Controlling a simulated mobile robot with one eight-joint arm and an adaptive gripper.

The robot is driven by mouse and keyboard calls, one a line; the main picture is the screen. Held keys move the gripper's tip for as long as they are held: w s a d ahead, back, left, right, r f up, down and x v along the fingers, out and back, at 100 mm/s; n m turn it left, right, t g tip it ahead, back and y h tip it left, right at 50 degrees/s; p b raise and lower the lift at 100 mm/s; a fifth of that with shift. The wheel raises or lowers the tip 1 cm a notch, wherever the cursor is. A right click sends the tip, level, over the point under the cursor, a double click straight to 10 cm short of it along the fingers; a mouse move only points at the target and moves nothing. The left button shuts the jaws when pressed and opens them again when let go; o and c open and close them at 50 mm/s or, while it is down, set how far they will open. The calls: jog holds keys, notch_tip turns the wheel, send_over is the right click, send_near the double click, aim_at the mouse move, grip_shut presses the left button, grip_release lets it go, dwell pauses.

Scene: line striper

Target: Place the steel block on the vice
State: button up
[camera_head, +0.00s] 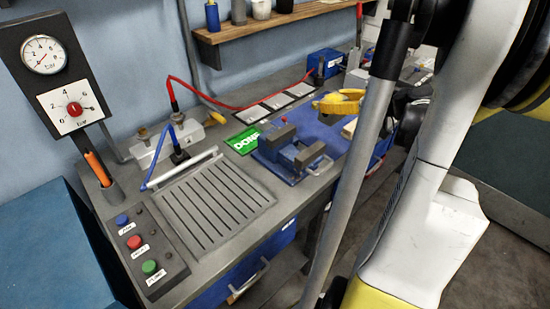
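The dark grey-blue vice (290,148) stands on a blue plate on the workbench, right of the slotted grate. Its two raised grey jaw pieces have a gap between them, and a bar handle is at its right. I cannot pick out a separate steel block with certainty. A pale block-like thing (349,127) lies right of the vice, partly behind my arm, and its material is unclear. My arm fills the right side. My gripper's fingers cannot be made out; dark parts behind the arm hide that area.
A yellow object (338,102) is behind the vice. A green label (243,140), the slotted grate (212,204), push buttons (134,242) and a gauge panel (58,72) are to the left. A red cable (240,106) crosses behind. A wooden shelf (265,24) hangs above.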

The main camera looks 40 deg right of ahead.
jog(key=shift+w+a+f+b, duration=0.8)
jog(key=shift+a+f+b, duration=0.25)
jog(key=shift+a+f, duration=0.75)
jog(key=shift+w+a+f+b, duration=0.75)
jog(key=shift+a+f+b, duration=0.25)
jog(key=shift+a+f, duration=0.8)
jog(key=shift+w+a+f+b, duration=0.8)
jog(key=shift+a+f+b, duration=0.25)
jog(key=shift+a+f, duration=0.7)
jog(key=shift+d+f, duration=0.1)
jog(key=shift+f, duration=0.05)
jog(key=shift+f, duration=0.15)
jog(key=o, duration=1.4)
